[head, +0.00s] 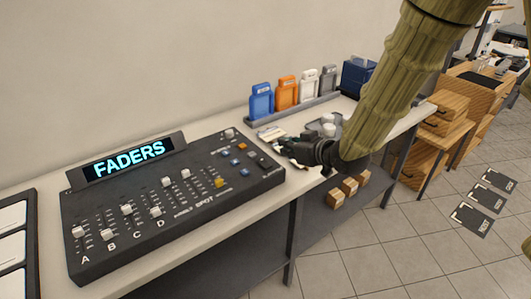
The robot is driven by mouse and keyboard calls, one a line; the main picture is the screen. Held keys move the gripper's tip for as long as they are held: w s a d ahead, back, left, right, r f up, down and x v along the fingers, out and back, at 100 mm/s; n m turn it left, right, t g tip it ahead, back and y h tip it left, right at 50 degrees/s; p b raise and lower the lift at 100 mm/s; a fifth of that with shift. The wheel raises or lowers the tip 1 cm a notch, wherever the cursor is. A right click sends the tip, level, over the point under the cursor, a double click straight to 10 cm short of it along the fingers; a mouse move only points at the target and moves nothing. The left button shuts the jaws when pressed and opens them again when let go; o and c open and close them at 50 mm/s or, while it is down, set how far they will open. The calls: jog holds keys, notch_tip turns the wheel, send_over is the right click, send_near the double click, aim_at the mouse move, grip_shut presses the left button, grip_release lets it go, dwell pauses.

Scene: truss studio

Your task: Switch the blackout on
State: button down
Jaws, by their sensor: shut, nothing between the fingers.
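A dark lighting console (190,208) stands on the white bench, its lit display (128,160) reading "FADERS". Several white-capped faders sit on its left and middle, with letters A to D along the front. On its right half are small blue buttons, an orange one (241,146), a yellow one (219,182) and a pale knob or switch (229,133) near the back edge. The small labels are too fine to read, so I cannot tell which control is the blackout. My gripper (279,145) is shut and empty, just beyond the console's right end; I cannot tell its height.
Blue, orange, white and grey holders (286,92) stand in a rack along the wall. A dark blue box (357,76) is behind my arm. Small pale items lie near my gripper. Wooden blocks (349,186) sit on the lower shelf. A dark-framed panel (14,240) is at far left.

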jog(key=p, duration=0.3)
send_over(265, 161)
jog(key=s, duration=0.1)
jog(key=f, duration=0.5)
jog(key=shift+d, duration=0.3)
jog(key=shift+w+a+f+p, duration=0.15)
jog(key=shift+w+f, duration=0.05)
jog(key=shift+f, duration=0.55)
jog(key=shift+w+a+f+p, duration=0.15)
jog(key=shift+w+f, duration=0.05)
jog(key=shift+f, duration=0.55)
